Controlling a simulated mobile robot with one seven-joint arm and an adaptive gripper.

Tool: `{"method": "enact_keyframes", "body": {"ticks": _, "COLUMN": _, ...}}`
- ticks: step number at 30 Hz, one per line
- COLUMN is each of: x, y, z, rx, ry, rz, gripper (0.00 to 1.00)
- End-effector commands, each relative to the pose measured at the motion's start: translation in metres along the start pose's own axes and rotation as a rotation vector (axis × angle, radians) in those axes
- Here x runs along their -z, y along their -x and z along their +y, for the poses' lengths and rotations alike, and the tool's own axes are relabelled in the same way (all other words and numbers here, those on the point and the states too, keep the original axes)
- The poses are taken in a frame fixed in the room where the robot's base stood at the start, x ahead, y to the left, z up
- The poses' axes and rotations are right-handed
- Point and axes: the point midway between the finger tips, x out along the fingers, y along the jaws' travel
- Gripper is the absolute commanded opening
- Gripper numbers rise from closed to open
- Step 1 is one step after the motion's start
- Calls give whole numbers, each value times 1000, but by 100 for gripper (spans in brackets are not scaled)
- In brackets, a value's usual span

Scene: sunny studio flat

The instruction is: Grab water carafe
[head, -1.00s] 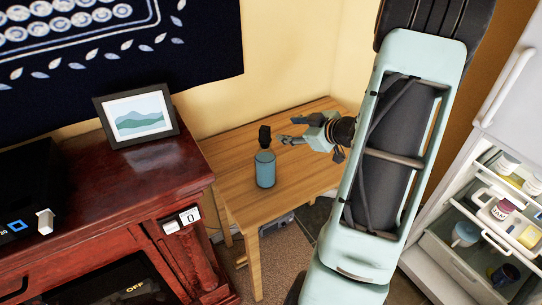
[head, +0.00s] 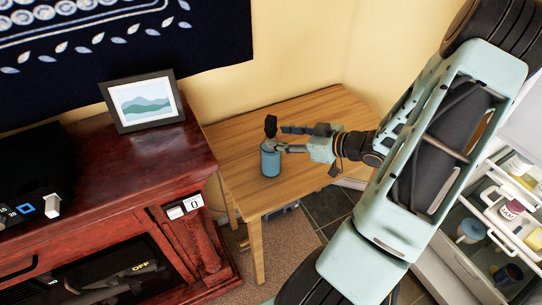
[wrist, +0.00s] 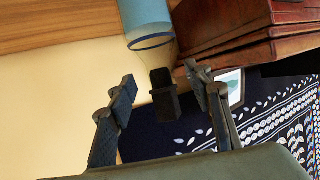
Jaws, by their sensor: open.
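The water carafe (head: 270,161) has a blue body and a black stopper, and it stands upright on the wooden table (head: 320,115). My gripper (head: 283,138) is open, coming from the right at the height of the carafe's neck. In the wrist view the carafe (wrist: 148,18) shows upside down, with a clear neck and the black stopper between the two spread fingers of my gripper (wrist: 160,80). I cannot tell whether a finger touches it. In the head view the fingers partly hide the neck.
A dark red cabinet (head: 95,190) stands left of the table, with a framed picture (head: 145,103) on top. An open fridge (head: 500,220) with cups and jars is at the right. The rest of the tabletop is clear.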

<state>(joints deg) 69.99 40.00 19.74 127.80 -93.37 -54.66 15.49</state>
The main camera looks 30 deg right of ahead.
Motion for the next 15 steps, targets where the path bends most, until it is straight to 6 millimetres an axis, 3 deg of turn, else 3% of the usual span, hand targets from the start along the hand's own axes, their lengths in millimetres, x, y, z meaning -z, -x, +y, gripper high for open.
{"method": "enact_keyframes", "body": {"ticks": 7, "x": 4, "y": -37, "z": 1, "rx": 2, "ry": -2, "rz": 2, "gripper": 46}}
{"method": "enact_keyframes", "body": {"ticks": 15, "x": 4, "y": -46, "z": 1, "rx": 0, "ry": 0, "rz": 1, "gripper": 46}}
